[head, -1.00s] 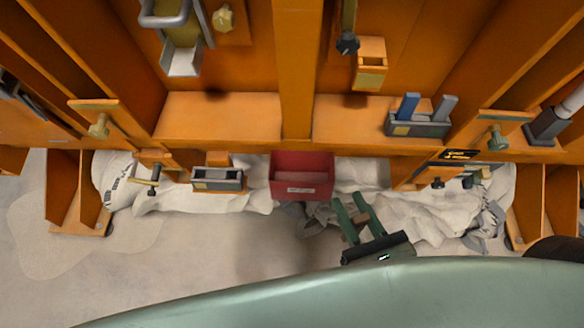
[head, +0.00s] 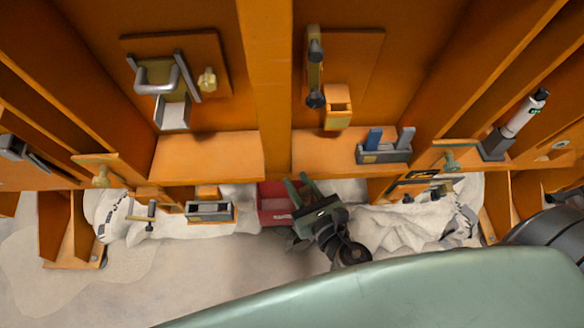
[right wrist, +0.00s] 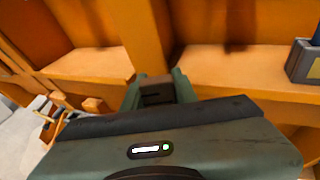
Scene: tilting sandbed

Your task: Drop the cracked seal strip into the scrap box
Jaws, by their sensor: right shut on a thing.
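The red box with a pale label (head: 270,207) sits low at the middle, just below the orange ledge; I take it for the scrap box. My right gripper (head: 298,187) is at the box's right side, its green fingers over or in front of the box's right part; the exact height is unclear. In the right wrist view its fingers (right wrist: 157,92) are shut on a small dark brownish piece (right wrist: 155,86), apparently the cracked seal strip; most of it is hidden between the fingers. The red box is not visible there. My left gripper is not in view.
A grey open holder (head: 210,211) stands left of the red box. A grey tray with blue and grey blocks (head: 384,150) sits on the ledge at right. An orange upright post (head: 266,90) rises behind the box. Pale sandbags lie below.

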